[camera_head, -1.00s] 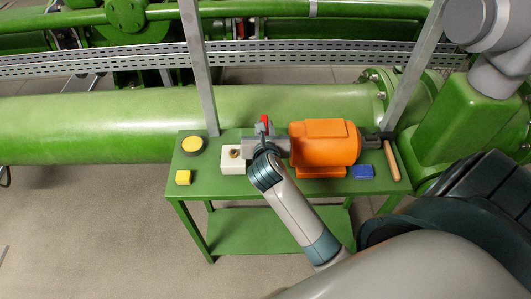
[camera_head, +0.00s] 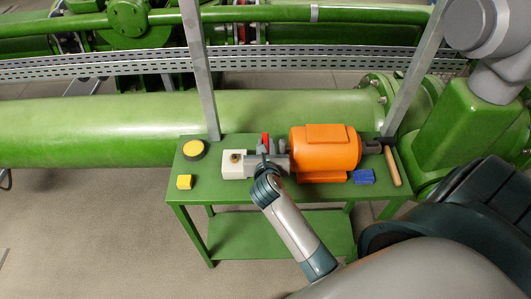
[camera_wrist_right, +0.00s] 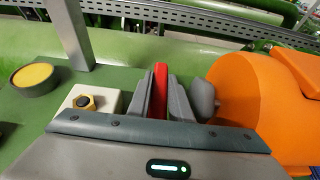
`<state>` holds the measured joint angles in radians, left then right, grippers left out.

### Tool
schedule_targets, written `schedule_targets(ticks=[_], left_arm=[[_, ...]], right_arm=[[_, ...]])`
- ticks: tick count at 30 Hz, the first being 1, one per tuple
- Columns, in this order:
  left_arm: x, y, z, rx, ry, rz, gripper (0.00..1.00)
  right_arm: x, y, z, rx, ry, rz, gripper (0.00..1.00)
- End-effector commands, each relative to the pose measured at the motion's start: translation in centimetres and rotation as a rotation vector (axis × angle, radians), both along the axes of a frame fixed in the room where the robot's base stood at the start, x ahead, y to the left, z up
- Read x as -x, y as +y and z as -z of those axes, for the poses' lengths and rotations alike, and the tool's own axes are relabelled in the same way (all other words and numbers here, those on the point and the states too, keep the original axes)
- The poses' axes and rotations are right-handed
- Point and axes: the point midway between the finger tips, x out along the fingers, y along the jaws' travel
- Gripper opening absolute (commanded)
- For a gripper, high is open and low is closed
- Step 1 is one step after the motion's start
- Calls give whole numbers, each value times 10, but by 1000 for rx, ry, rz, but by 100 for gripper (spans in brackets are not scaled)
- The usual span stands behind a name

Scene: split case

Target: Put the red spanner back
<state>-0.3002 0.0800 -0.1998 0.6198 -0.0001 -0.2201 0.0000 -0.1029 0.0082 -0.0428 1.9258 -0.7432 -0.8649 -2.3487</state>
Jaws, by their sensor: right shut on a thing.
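The red spanner (camera_head: 265,139) shows as a short red strip over the back of the green table. In the right wrist view the red spanner (camera_wrist_right: 160,88) stands between the two grey fingers of my right gripper (camera_wrist_right: 164,97), which is shut on it. In the head view my right gripper (camera_head: 267,155) is over the gap between a white block with a brass nut (camera_head: 235,168) and an orange motor (camera_head: 325,150). The spanner's lower part is hidden by the gripper. My left gripper is not in view.
Two upright posts (camera_head: 198,70) and a large green pipe (camera_head: 100,128) stand behind. The table's front left is mostly bare.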

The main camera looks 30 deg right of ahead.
Motion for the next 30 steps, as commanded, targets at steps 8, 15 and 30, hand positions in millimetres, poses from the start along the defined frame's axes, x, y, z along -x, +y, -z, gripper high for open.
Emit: schedule_targets(ticks=[8,15,30], left_arm=[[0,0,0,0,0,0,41],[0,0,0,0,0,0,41],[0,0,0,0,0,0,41]], right_arm=[[0,0,32,0,3,1,0],[0,0,39,0,0,-1,0],[1,0,42,0,2,0,37]])
